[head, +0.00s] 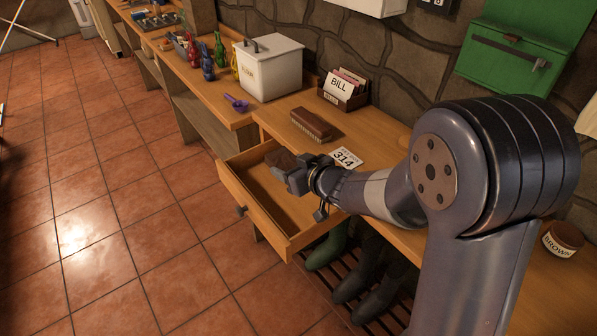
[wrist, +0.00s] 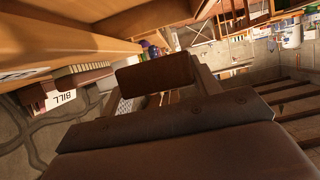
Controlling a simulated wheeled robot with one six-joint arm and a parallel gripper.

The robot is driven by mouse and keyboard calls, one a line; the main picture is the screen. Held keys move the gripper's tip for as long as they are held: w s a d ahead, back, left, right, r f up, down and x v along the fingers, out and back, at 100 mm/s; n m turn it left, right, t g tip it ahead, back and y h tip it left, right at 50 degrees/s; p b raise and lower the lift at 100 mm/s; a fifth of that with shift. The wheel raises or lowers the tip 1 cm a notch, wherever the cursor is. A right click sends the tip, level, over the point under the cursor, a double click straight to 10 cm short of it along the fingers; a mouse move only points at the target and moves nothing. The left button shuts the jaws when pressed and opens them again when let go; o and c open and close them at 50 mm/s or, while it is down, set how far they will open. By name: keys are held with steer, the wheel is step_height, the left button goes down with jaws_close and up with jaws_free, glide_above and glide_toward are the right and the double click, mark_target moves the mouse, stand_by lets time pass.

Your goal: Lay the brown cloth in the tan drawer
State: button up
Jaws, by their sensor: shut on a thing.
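The tan drawer (head: 268,238) stands pulled out from the bench and its visible inside is bare. My gripper (head: 292,172) is over the drawer opening, near its back edge by the bench. It is shut on the brown cloth (head: 279,160), a small dark brown piece at the jaw tips. The cloth looks held above the drawer floor; the exact gap is hard to tell. In the wrist view the cloth (wrist: 155,75) shows as a brown flap beyond the jaws. My gripper hides part of the drawer's inside.
On the bench are a brush (head: 312,124), a 314 card (head: 346,158), a BILL box (head: 345,88), a white tin (head: 268,70) and a purple scoop (head: 237,103). Boots (head: 360,272) stand under the bench to the drawer's right. The tiled floor (head: 130,210) at left is clear.

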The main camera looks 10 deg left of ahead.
step_height(320, 180, down, 10)
steer(key=shift+w+b, duration=0.15)
steer(key=shift+b, duration=1.05)
steer(key=shift+f+b, duration=0.6)
steer(key=shift+b, duration=0.05)
